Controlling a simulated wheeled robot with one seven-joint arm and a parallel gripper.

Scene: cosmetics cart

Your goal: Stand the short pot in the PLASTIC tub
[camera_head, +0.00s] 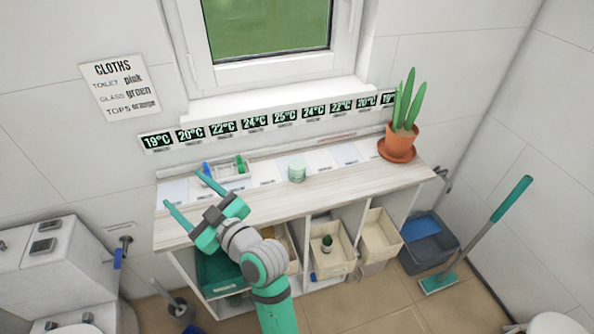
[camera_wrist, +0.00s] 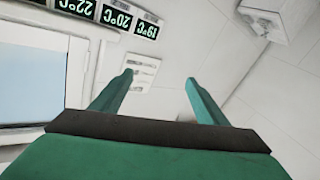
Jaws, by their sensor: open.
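A short pale green pot (camera_head: 296,170) stands upright on the cart's light wooden top, near its middle. My gripper (camera_head: 182,189) is over the left end of the top, well to the left of the pot, with its fingers spread and nothing between them. It also shows open in the wrist view (camera_wrist: 158,78), where the pot is not visible. Below the top are a teal tub (camera_head: 217,270) and cream tubs, one in the middle (camera_head: 342,265) and one at the right (camera_head: 381,240). No label reading PLASTIC can be read. My arm partly hides the left tubs.
A small tray (camera_head: 229,172) with blue and green items stands behind my gripper. A potted plant (camera_head: 400,140) is at the right end. A green item (camera_head: 327,243) is in the middle cream tub. A grey bin (camera_head: 428,245) and mop (camera_head: 480,235) stand at right.

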